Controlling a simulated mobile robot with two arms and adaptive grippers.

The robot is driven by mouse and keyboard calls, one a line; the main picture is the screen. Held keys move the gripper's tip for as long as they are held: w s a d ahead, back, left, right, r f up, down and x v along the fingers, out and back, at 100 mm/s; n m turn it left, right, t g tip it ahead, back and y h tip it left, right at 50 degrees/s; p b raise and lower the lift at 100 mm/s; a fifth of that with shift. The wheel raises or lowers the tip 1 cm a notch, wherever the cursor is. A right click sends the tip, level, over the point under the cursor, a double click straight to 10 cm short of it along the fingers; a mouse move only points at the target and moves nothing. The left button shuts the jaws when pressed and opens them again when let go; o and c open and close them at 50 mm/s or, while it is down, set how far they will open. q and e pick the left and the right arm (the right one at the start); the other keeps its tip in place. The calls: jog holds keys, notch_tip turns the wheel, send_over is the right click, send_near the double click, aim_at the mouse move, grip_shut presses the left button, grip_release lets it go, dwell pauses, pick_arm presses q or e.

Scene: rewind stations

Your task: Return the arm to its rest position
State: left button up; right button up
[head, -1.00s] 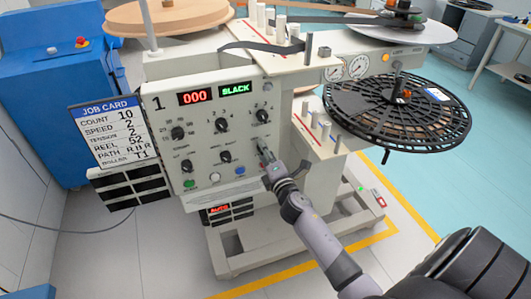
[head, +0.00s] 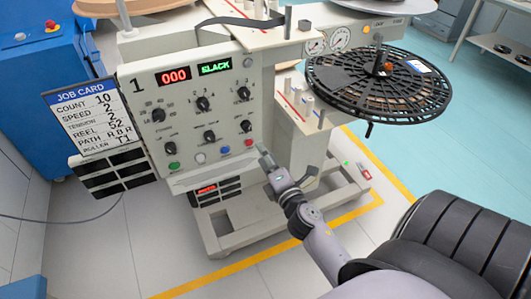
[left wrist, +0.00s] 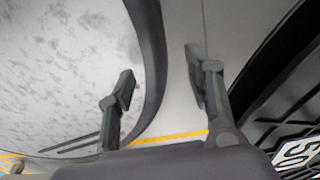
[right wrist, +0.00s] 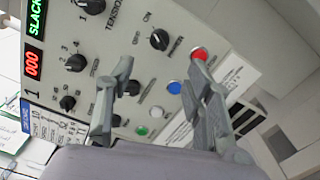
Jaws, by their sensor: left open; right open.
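My right arm reaches in from the lower right of the head view. Its gripper (head: 266,160) is by the lower right corner of the control panel (head: 180,135), just below and right of the red button (head: 249,142). In the right wrist view this gripper (right wrist: 160,80) is open and empty. The panel's knobs and the red button (right wrist: 199,54) lie beyond its fingers, with no visible contact. My left gripper (left wrist: 160,78) is open and empty in the left wrist view, and is outside the head view.
The panel's displays read 000 (head: 174,76) and SLACK (head: 215,67). A job card (head: 92,118) is at the panel's left. A large black reel (head: 335,75) juts out at the right. The machine's base (head: 225,235) stands inside yellow floor lines. A blue cabinet (head: 30,85) is at the left.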

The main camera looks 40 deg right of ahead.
jog(key=shift+s, duration=0.1)
dwell(0.5)
jog(key=s+a+f+m+g+y+p, duration=0.1)
jog(key=s+a+f+m+g, duration=0.15)
jog(key=f, duration=0.75)
jog(key=s+a+f+m+g+y, duration=0.1)
jog(key=s+a+f+m+g, duration=0.2)
jog(key=f, duration=0.8)
jog(key=s+a+f+m+g+y+p, duration=0.1)
jog(key=s+f+m+g, duration=0.3)
jog(key=f, duration=0.6)
jog(key=s+a+f+m+g, duration=0.1)
jog(key=s+f+m+g, duration=0.1)
jog(key=s+f, duration=0.4)
jog(key=s+a+f+m+g, duration=0.2)
jog(key=s+f, duration=0.4)
jog(key=s, duration=0.9)
jog(key=s+a+f+m+g+y+p, duration=0.1)
jog(key=s+f, duration=0.4)
jog(key=s, duration=0.5)
jog(key=shift+s+a+f+m+g, duration=0.4)
jog(key=shift+a+m+g, duration=0.1)
jog(key=shift+m+g, duration=0.45)
jog(key=shift+c, duration=0.4)
